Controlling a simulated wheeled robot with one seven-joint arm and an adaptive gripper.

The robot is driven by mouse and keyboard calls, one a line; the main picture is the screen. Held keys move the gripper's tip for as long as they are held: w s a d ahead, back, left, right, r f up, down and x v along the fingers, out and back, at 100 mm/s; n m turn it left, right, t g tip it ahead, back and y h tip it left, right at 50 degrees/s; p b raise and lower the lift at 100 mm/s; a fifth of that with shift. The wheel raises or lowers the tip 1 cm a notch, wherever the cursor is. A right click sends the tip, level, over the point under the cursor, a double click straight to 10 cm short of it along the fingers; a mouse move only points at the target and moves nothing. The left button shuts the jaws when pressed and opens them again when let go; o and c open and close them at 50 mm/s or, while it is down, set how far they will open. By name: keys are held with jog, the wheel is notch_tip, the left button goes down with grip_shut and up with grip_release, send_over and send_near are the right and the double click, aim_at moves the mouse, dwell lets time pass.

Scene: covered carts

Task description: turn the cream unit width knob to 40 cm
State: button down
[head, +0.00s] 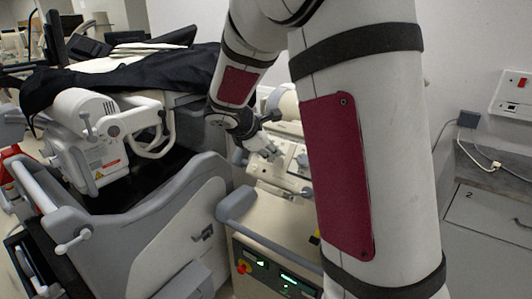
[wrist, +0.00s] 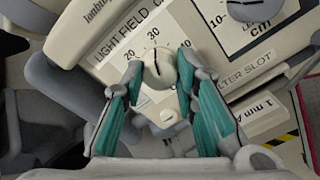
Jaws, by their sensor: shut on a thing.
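The cream width knob (wrist: 158,68) sits on a white dial plate marked LIGHT FIELD (wrist: 122,42) in the wrist view. Its dark pointer line points up, close to the 30 mark; 20 is to its left and 40 to its right. My gripper (wrist: 159,66) is shut on the knob, with one fingertip on each side. In the head view my gripper (head: 272,152) is small and reaches down to the top panel of the cream unit (head: 262,222); the knob cannot be made out there.
A second, grey-blue knob (wrist: 254,8) on a scale in cm is at the upper right of the wrist view. A FILTER SLOT label lies right of my gripper. A grey and white covered cart (head: 160,235) stands close left of the unit.

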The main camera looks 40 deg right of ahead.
jog(key=m+b, duration=0.6)
jog(key=b, duration=0.1)
jog(key=shift+f+m, duration=0.3)
jog(key=m+b, duration=0.4)
jog(key=b, duration=0.1)
jog(key=shift+r+m+b, duration=0.1)
jog(key=shift+m+b, duration=1)
jog(key=shift+b, duration=0.2)
jog(key=c, duration=1.3)
grip_release()
jog(key=shift+r, duration=0.1)
jog(key=shift+a, duration=0.1)
